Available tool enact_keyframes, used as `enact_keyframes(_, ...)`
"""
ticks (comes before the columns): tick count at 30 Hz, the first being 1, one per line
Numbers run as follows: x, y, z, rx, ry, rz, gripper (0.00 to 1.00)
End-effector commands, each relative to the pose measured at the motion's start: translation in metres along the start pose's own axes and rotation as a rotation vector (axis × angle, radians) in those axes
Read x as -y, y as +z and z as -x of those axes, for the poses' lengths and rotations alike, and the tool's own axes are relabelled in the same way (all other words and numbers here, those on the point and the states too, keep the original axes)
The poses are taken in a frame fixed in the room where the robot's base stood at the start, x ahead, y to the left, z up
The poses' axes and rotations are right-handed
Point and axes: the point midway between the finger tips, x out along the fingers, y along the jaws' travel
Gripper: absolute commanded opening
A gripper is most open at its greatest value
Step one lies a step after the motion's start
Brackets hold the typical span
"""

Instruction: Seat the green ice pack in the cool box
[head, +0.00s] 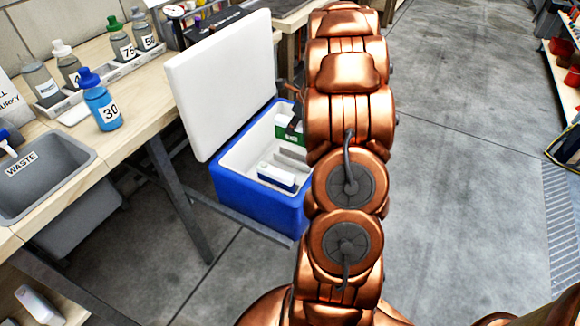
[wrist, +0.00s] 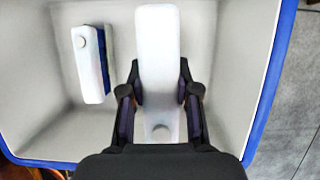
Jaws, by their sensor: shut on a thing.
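The cool box (head: 262,205) is blue with a white inside. The green ice pack (head: 288,138) shows at the back right of the box opening, partly hidden by my arm. In the wrist view, the white narrow edge of the held pack (wrist: 158,55) lies between my fingers. My gripper (wrist: 158,82) is shut on it, over the box interior. I cannot tell whether the pack touches the box floor. A white and blue pack (head: 276,178) stands in the box, left of the held pack in the wrist view (wrist: 90,65).
A wooden bench stands left of the box, with a blue bottle marked 30 (head: 102,105), several other bottles and a grey waste bin (head: 45,180). A metal bench leg (head: 180,190) is close to the box. The floor at right is clear; shelves (head: 565,75) stand at far right.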

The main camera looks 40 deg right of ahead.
Motion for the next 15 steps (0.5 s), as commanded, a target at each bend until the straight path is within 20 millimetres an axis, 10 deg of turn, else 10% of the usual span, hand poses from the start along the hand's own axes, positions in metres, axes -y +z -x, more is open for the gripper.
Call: enact_keyframes(15, 0.003, -0.029, -0.057, -0.001, -0.011, -0.037, 0.0)
